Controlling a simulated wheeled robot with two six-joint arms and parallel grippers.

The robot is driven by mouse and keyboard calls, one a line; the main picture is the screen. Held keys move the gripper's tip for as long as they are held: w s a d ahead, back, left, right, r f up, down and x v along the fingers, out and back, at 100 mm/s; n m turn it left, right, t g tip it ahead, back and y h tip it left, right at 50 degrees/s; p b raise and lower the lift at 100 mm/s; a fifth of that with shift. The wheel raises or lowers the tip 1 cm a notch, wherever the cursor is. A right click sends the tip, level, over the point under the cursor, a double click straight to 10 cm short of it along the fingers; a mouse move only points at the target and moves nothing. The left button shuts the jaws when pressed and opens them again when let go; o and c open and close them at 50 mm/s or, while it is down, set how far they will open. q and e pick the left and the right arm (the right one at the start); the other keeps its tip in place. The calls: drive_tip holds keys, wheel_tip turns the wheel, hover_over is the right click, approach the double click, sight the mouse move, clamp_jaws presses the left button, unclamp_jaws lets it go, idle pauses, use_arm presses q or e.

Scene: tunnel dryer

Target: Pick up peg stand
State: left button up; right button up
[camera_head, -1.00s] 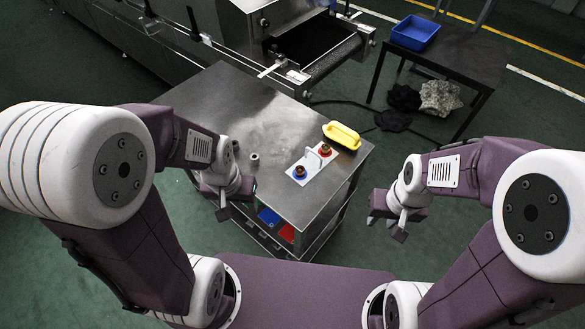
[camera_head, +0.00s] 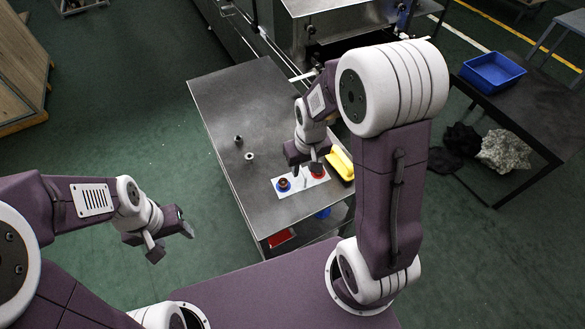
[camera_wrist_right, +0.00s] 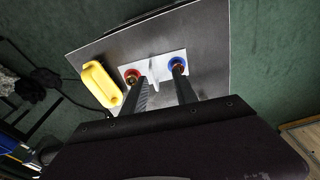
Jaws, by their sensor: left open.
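The peg stand (camera_head: 301,182) is a white plate on the metal table, with a red-ringed and a blue-ringed peg and an upright white handle between them. It also shows in the right wrist view (camera_wrist_right: 154,72). My right gripper (camera_head: 307,176) is over the stand and partly hides it. In the wrist view its fingers (camera_wrist_right: 162,86) are apart, with the handle in line with the gap between them; I cannot tell whether they touch anything. My left gripper (camera_head: 172,242) is open and empty, off the table to the left.
A yellow handled object (camera_head: 341,164) lies close beside the stand. Two small grey cylinders (camera_head: 249,156) stand on the metal table (camera_head: 230,105). A blue tray (camera_head: 493,72) is on a dark side table at right. The dryer is behind.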

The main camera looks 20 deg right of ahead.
drive_tip(key=p, duration=0.4)
hover_over(301, 170)
drive_tip(key=s+a, duration=0.2)
drive_tip(key=shift+g, duration=0.8)
drive_tip(key=w+d+f+p, duration=0.1)
drive_tip(key=p, duration=0.1)
drive_tip(key=w+d+f+p, duration=0.1)
drive_tip(key=f+p, duration=0.1)
drive_tip(key=p, duration=0.1)
drive_tip(key=shift+w+d+p, duration=0.2)
drive_tip(key=shift+p, duration=0.15)
drive_tip(key=shift+f, duration=0.5)
wheel_tip(301, 170, down, 3)
drive_tip(key=shift+s+f+p, duration=0.15)
drive_tip(key=shift+p, duration=0.25)
drive_tip(key=shift+f, duration=0.35)
wheel_tip(301, 170, down, 5)
drive_tip(key=shift+a+r+p, duration=0.1)
drive_tip(key=shift+r+p, duration=0.05)
drive_tip(key=shift+p, duration=0.7)
clamp_jaws()
